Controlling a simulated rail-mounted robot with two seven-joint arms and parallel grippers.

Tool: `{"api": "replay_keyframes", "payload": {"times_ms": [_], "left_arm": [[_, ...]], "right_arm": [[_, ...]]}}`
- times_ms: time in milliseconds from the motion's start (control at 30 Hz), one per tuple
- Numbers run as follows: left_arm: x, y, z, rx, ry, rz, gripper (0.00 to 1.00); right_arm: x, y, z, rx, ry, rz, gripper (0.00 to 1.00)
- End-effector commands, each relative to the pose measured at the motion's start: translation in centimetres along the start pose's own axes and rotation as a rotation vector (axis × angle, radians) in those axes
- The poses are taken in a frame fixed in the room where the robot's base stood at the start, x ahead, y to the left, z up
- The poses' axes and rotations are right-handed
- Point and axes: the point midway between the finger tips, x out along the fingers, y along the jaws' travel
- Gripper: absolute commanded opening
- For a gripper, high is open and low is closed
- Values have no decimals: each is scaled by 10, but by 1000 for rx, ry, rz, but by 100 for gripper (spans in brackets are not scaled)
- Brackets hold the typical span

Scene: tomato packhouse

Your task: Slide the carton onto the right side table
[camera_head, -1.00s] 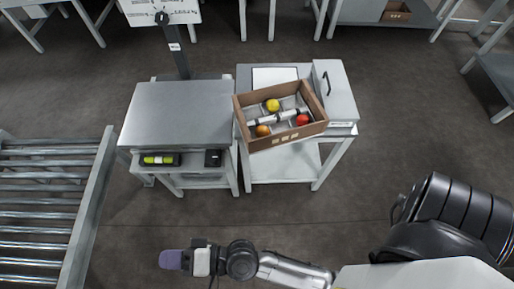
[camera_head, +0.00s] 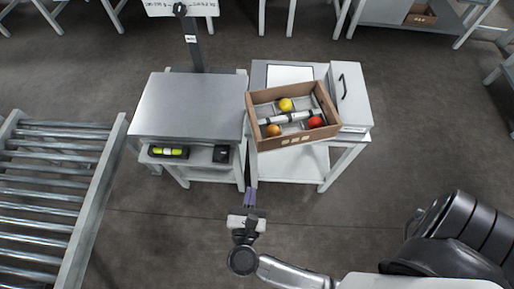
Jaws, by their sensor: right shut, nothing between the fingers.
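The carton (camera_head: 297,140) is a brown open box. It holds a yellow, an orange and a red tomato and a whitish bar-like item between them. It sits slightly turned on the right side table (camera_head: 292,163), its left edge close to the gap beside the metal-topped scale table (camera_head: 188,108). My right gripper (camera_head: 249,190) points away from me toward the gap between the two tables, in front of and below the carton's left front corner. Its purple fingers are shut and empty, apart from the carton. My left gripper is not in view.
A white box with a dark handle (camera_head: 349,96) stands on the right side table, close to the carton's right side. A white sheet (camera_head: 289,75) lies behind the carton. A roller conveyor (camera_head: 60,190) is at left. The floor in front is clear.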

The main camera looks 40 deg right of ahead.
Motion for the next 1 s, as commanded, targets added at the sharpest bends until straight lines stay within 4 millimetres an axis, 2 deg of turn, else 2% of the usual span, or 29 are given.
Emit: {"api": "replay_keyframes", "payload": {"times_ms": [167,700,1000], "left_arm": [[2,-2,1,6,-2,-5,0],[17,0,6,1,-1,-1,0],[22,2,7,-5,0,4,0]], "right_arm": [[14,0,0,31,-4,1,0],[108,1,0,27,-7,3,0],[136,1,0,25,-4,3,0]]}}
